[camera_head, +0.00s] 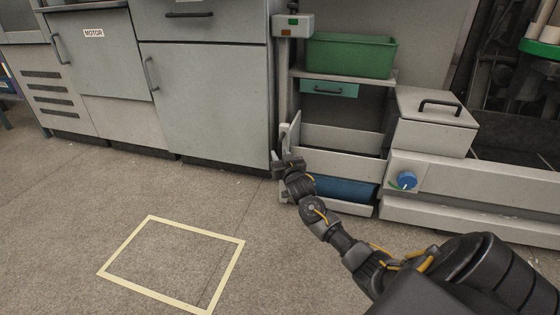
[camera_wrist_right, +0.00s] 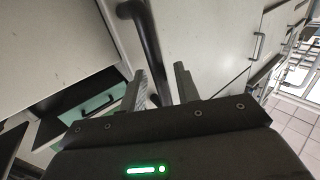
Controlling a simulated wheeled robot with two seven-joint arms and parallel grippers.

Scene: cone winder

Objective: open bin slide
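My right gripper (camera_head: 285,161) is low at the left front of the shelf unit, beside a narrow light grey upright panel (camera_head: 293,130). In the right wrist view its two dark fingers (camera_wrist_right: 160,90) are apart. A dark bar handle (camera_wrist_right: 145,35) on a pale panel (camera_wrist_right: 115,25) runs down toward the gap between them; I cannot tell whether they touch it. A blue bin (camera_head: 345,188) sits low in the unit, behind a pale front lip, partly hidden by my right arm. Which part is the slide is not clear. My left gripper is not in view.
A green bin (camera_head: 350,55) stands on the upper shelf, with a small green drawer (camera_head: 329,88) below. A lidded grey box (camera_head: 435,120) and blue knob (camera_head: 407,180) are at right. Grey cabinets (camera_head: 205,105) stand left. The floor is clear around a yellow outline (camera_head: 125,243).

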